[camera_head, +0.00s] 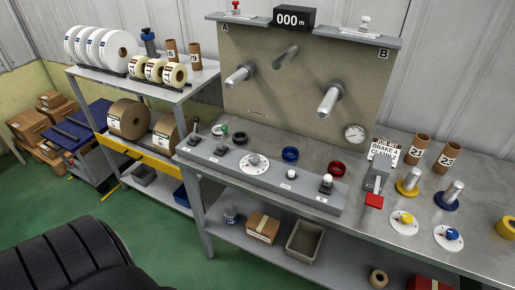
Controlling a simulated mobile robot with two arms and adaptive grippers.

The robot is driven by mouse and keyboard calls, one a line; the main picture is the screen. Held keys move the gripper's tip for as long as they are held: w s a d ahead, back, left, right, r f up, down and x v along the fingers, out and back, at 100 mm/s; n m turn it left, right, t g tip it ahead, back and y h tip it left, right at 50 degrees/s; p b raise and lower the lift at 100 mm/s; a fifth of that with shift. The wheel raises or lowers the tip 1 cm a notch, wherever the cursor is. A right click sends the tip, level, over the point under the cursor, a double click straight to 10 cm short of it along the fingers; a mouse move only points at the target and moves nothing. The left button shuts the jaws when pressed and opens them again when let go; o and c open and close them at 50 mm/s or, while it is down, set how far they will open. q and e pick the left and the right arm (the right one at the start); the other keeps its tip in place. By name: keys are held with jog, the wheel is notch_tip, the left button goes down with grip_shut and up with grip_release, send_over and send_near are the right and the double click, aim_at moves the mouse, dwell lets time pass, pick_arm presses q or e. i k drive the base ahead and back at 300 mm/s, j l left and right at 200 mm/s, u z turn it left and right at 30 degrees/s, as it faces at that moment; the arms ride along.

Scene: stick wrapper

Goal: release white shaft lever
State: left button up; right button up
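A small lever with a white top (365,25) stands on the grey ledge above the panel, at the side marked B. A similar one with a red top (235,9) stands at the side marked A. Below them, metal shafts stick out of the panel: one at left (240,75), one at right (329,101) and one higher in the middle (285,57). Neither of my grippers is in view.
A counter (294,18) reads 000 m. A sign (384,152), a red-ended lever (374,200), cardboard cores (420,147) and coloured spindles stand at right. Rolls fill the left rack. Green floor in front is partly clear.

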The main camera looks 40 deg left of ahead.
aim_at(327, 178)
jog(key=i+l+u, duration=0.1)
jog(key=u, duration=0.35)
jog(key=i+l+u, duration=0.15)
jog(key=u, duration=0.35)
jog(key=i+l+u, duration=0.1)
jog(key=u, duration=0.35)
jog(key=l+u, duration=0.25)
jog(key=u, duration=0.2)
jog(key=i+l, duration=0.05)
